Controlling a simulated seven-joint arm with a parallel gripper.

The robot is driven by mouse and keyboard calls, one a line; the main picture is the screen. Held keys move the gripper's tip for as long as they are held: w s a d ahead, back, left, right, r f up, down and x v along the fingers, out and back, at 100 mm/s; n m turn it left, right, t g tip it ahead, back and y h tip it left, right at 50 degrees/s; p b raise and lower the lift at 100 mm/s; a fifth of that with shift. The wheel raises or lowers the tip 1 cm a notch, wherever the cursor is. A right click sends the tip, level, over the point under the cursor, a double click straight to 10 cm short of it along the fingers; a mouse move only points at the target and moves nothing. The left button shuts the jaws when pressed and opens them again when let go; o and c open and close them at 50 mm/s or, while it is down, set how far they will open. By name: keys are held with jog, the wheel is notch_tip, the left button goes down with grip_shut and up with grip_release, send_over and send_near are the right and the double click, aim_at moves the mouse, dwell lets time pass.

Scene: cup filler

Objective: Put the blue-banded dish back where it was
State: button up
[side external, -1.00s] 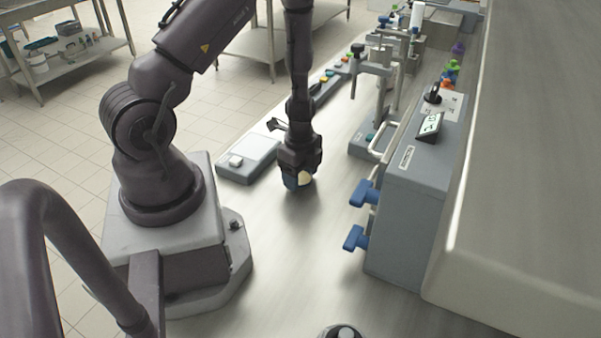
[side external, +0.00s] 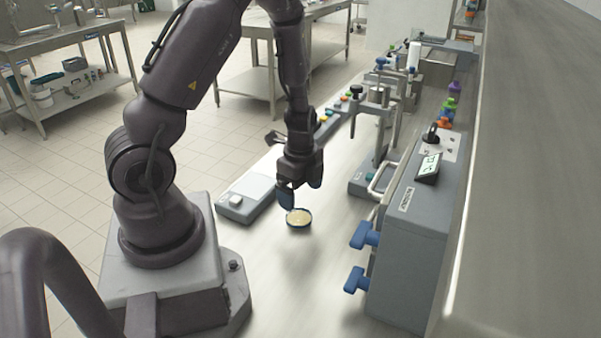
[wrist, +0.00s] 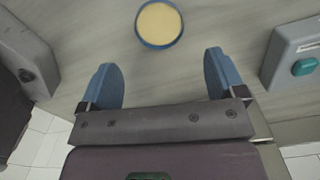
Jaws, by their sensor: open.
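The blue-banded dish (side external: 299,218) is a small round dish with a blue rim and pale yellow contents. It sits on the steel bench, just in front of my gripper in the side view. My gripper (side external: 300,188) points down with its blue fingers just behind the dish. In the wrist view the dish (wrist: 159,24) lies at the top middle, beyond the tips of my open gripper (wrist: 163,75). The fingers are spread wide with only bare bench between them.
A grey scale-like box (side external: 245,198) stands left of the dish. A grey filler machine (side external: 412,230) with blue knobs and a clamp stand (side external: 375,140) are on the right. A row of coloured buttons (side external: 335,112) lies behind. The bench in front of the dish is clear.

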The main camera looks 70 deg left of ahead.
aim_at(301, 216)
jog(key=w+d+r+n+t, duration=0.15)
jog(key=d+r, duration=0.25)
jog(key=r, duration=0.4)
jog(key=s+d+r+n+t, duration=0.1)
jog(key=d+r+n, duration=0.25)
jog(key=r, duration=0.55)
jog(key=s+d+r+n+t, duration=0.3)
jog(key=s+d+r+n, duration=0.3)
jog(key=r, duration=0.4)
jog(key=shift+s+d+r, duration=0.35)
jog(key=shift+s+d, duration=0.1)
jog(key=shift+s, duration=0.25)
